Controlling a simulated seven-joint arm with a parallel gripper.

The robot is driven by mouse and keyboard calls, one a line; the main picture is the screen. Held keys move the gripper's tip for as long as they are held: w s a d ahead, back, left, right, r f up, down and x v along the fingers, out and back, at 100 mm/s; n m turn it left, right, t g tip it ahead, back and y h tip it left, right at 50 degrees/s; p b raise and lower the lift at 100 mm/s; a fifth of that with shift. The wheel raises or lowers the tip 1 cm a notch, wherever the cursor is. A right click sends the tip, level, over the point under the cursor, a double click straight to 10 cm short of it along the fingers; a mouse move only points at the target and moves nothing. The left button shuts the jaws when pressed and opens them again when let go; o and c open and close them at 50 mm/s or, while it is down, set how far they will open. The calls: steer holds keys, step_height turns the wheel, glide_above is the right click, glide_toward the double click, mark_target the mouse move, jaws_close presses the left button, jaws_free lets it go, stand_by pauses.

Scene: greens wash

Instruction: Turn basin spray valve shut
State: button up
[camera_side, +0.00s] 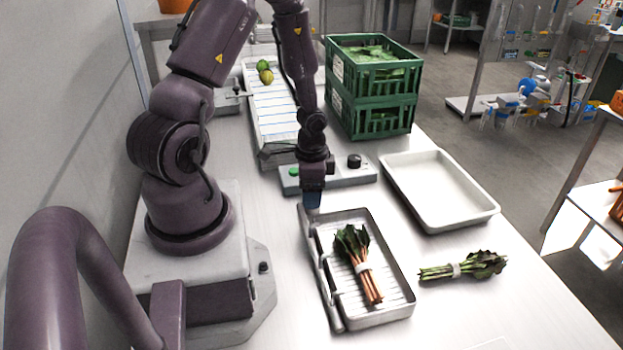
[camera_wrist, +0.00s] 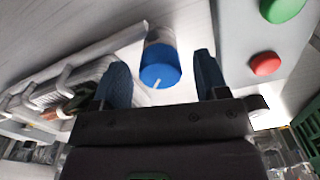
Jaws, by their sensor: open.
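The valve has a round blue knob (camera_wrist: 160,64) with a white mark on its face, on a short grey stem. My gripper (camera_wrist: 160,82) is open, with one dark blue finger to each side of the knob and a gap showing on both sides. In the side view my gripper (camera_side: 312,205) points down at the far left corner of the basin (camera_side: 404,292); the knob cannot be made out there. A grey spray pipe (camera_side: 322,280) runs along the basin's left side. A bunch of red-stemmed greens (camera_side: 368,281) with a pale band lies in the basin.
A control box (camera_side: 345,175) with buttons and a black knob stands close behind my gripper. A white tray (camera_side: 437,185), a second banded bunch (camera_side: 455,269), stacked green crates (camera_side: 372,90) and a ribbed conveyor (camera_side: 272,110) surround it. The front right table is clear.

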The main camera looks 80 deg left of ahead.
step_height(320, 180, up, 13)
stand_by(0.4)
steer(key=shift+f, duration=0.1)
stand_by(0.3)
steer(key=s+d+r+n+t, duration=0.2)
steer(key=d+r+t, duration=0.3)
steer(key=d+r, duration=1.2)
steer(key=shift+s+d+r+t, duration=0.3)
steer(key=shift+s+r, duration=0.3)
steer(key=shift+r, duration=0.15)
